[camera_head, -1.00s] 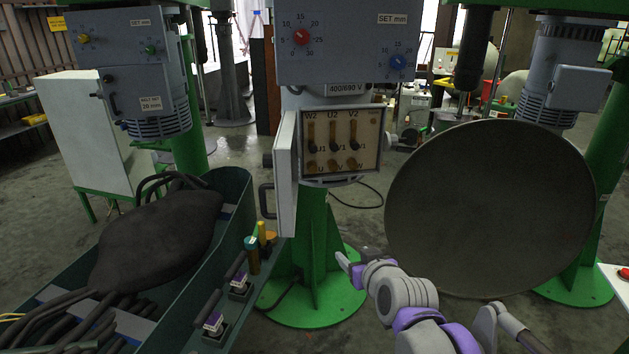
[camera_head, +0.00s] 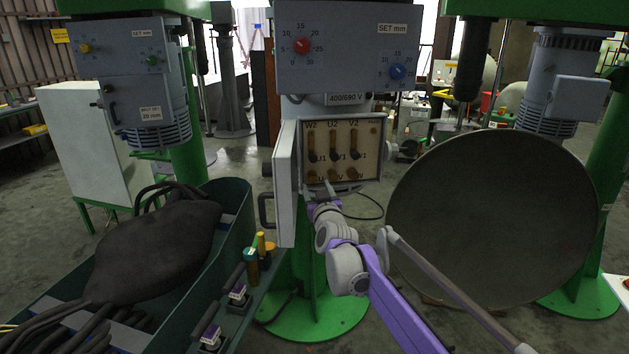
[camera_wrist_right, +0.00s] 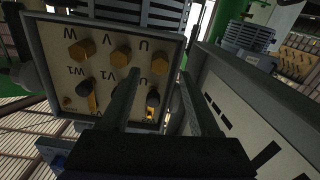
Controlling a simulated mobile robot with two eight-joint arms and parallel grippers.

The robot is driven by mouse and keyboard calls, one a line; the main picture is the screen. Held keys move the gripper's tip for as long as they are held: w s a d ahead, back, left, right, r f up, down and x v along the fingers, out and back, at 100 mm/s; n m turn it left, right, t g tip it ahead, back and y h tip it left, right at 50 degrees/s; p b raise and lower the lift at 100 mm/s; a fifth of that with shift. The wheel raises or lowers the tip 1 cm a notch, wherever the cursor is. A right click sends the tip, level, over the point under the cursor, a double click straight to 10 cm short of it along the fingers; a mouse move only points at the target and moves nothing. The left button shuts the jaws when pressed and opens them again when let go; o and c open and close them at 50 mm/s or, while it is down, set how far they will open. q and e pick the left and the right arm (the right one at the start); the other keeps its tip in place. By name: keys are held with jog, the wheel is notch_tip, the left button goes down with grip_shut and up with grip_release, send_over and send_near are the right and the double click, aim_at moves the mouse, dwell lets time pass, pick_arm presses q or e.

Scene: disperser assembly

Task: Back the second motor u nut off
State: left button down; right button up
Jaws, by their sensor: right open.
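The open terminal box (camera_head: 362,160) of the middle machine shows in the head view, with brass links in its upper part and a row of brass nuts below. My right gripper (camera_head: 336,189) is just below and in front of the box's lower edge. In the right wrist view the box (camera_wrist_right: 38,42) appears upside down. The brass nut by the U mark (camera_wrist_right: 160,62) lies ahead, between the directions of my two open right fingers (camera_wrist_right: 160,76), which hold nothing. Whether they touch it cannot be told. One finger hides part of the panel. My left gripper is not in view.
The box's open door (camera_head: 284,190) stands at its left, close to my right arm. A large round grey disc (camera_head: 495,220) is at the right. A green trough (camera_head: 232,215) with a dark bag (camera_head: 160,245) is at the left. Push-buttons and coloured pegs are on a front ledge.

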aim_at(314, 179)
jog(key=shift+w+a+p, duration=0.15)
jog(key=shift+w, duration=0.75)
jog(key=shift+w+a+p, duration=0.1)
jog(key=shift+w+p, duration=0.05)
jog(key=shift+w, duration=0.7)
grip_shut()
